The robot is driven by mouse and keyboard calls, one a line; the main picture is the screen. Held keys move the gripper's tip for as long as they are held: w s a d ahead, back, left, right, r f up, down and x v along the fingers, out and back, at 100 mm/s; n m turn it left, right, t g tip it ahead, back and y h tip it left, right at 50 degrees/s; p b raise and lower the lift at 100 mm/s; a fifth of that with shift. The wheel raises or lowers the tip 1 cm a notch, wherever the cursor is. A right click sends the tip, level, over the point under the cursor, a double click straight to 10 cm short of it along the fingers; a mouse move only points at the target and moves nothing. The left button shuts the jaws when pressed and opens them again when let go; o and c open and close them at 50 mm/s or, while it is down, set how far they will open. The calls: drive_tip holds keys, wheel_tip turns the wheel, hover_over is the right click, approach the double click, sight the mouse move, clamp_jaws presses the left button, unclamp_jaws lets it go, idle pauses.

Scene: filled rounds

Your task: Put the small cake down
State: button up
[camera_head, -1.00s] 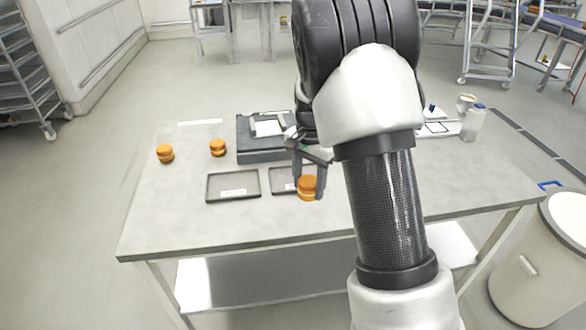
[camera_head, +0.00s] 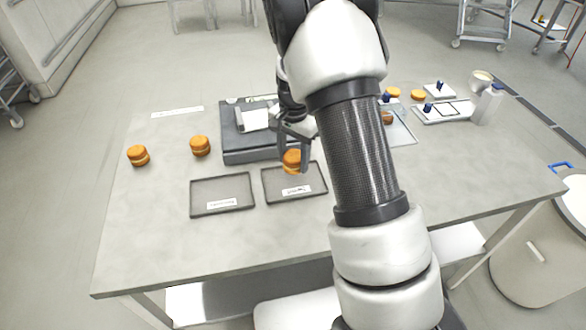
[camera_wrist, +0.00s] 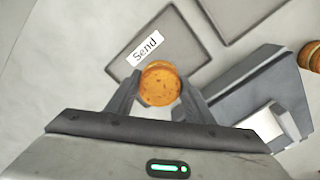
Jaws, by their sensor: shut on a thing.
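The small cake (camera_head: 291,158), a round orange-brown filled one, is held between the fingers of my gripper (camera_head: 296,162). In the wrist view the cake (camera_wrist: 160,84) sits between both fingertips of my gripper (camera_wrist: 158,92). It is over the near edge of a dark shallow tray whose white label reads "Send" (camera_wrist: 145,47). In the head view this tray (camera_head: 312,203) is the right one of two. I cannot tell whether the cake touches the tray. Two similar filled cakes stand on the table at left, one (camera_head: 138,155) and another (camera_head: 200,146).
The second labelled tray (camera_head: 222,208) lies left of the first. A grey scale-like device (camera_head: 250,150) stands behind them. Orange rounds (camera_head: 418,95), a white bottle (camera_head: 488,104) and a cup (camera_head: 480,82) are at the right rear. The table's front left (camera_head: 150,240) is clear.

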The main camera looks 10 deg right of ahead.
sight(293, 168)
drive_tip(key=shift+f, duration=2.2)
drive_tip(key=o, duration=0.3)
drive_tip(key=shift+f, duration=0.1)
drive_tip(key=shift+o, duration=0.6)
